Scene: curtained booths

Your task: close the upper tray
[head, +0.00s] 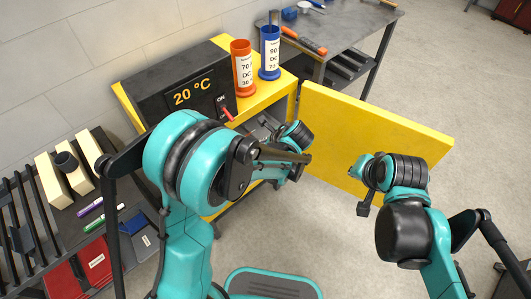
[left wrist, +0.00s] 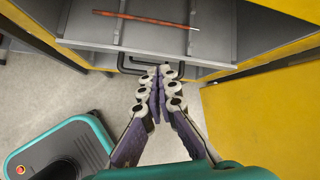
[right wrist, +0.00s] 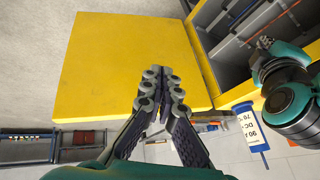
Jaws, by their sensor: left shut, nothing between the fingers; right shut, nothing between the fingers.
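The upper tray (left wrist: 140,35) is a grey metal tray extending out of the yellow cabinet, with a thin reddish-brown rod (left wrist: 145,19) lying in it. Its dark bar handle (left wrist: 125,66) runs along the front in the left wrist view. My left gripper (left wrist: 158,80) is shut and empty, its fingertips at the handle and tray front; I cannot tell whether they touch. In the head view my left arm hides most of the tray. My right gripper (right wrist: 161,85) is shut and empty, in front of the open yellow door (right wrist: 130,60).
The yellow door (head: 370,125) stands wide open to the right of the cabinet. A red tube (head: 243,68) and a blue tube (head: 269,52) stand on the cabinet beside a dark 20 °C control box (head: 180,88).

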